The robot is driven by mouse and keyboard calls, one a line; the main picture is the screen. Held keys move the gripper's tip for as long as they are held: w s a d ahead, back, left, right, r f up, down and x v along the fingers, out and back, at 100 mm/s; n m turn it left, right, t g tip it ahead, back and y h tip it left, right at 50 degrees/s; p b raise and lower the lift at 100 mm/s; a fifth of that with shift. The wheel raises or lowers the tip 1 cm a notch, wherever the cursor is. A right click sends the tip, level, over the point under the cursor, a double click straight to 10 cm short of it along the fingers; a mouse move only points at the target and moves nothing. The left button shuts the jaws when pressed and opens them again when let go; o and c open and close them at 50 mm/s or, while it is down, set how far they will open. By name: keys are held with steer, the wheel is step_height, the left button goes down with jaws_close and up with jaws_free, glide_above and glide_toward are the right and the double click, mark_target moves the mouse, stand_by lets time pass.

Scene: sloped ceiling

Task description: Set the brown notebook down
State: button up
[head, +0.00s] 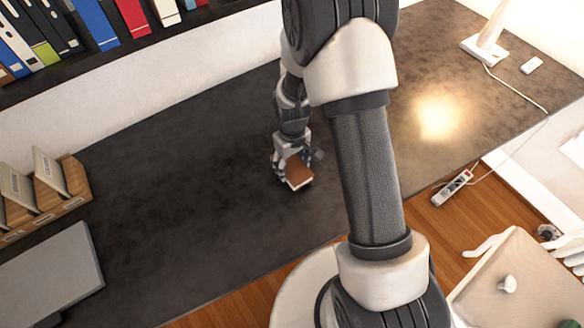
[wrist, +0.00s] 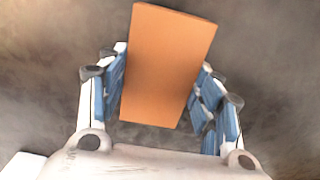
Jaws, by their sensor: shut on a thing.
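The brown notebook (head: 299,174) is in my gripper (head: 292,168) in the head view, over the dark desk (head: 190,190). In the wrist view, the notebook (wrist: 168,65) shows as an orange-brown rectangle, slightly tilted, between the two blue-padded fingers of my gripper (wrist: 160,88). My gripper is shut on it. A pale page edge shows at its lower side in the head view. I cannot tell whether its underside touches the desk.
A wooden file box (head: 75,172) and a grey flat object (head: 55,275) stand at the left. Binders (head: 95,20) line a shelf above. A lamp (head: 487,45) stands at the back right. The desk around the notebook is clear.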

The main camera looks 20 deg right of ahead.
steer(key=shift+f, duration=0.85)
steer(key=shift+f, duration=0.1)
steer(key=shift+f+b, duration=0.15)
steer(key=shift+b, duration=0.15)
steer(key=o, duration=1.2)
steer(key=shift+c, duration=0.2)
step_height(320, 180, up, 12)
steer(key=p, duration=0.4)
step_height(320, 180, up, 11)
steer(key=t, duration=0.1)
glide_above(292, 166)
steer(key=s, duration=0.2)
steer(key=s+r+m+t, duration=0.3)
steer(key=s+r, duration=1.1)
steer(key=s, duration=0.5)
steer(key=shift+s+r+m+t, duration=0.15)
steer(key=shift+r+m+t, duration=0.15)
